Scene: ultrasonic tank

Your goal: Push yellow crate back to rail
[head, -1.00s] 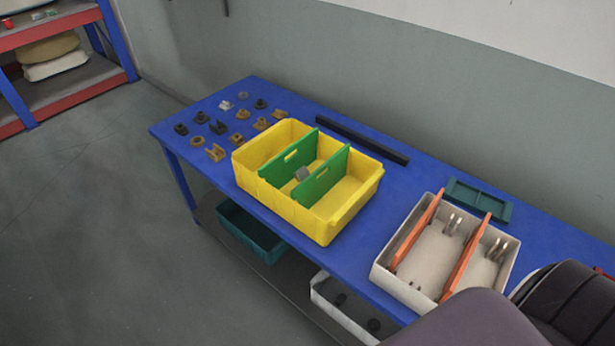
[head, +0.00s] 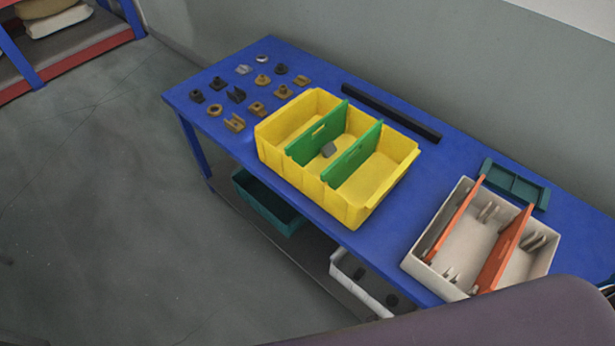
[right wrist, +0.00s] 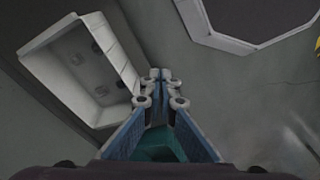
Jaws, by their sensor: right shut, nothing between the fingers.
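The yellow crate (head: 345,199) sits on the blue table near its front edge. My right gripper (right wrist: 160,78) shows in the right wrist view, shut and empty, away from the crate. My left gripper is in neither view.
A white crate (head: 421,272) with orange dividers and a teal tray (head: 515,184) are at the right. Several small brown and black parts (head: 235,123) lie at the left. Below the tabletop are a teal bin (head: 262,206) and a white bin (head: 352,292).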

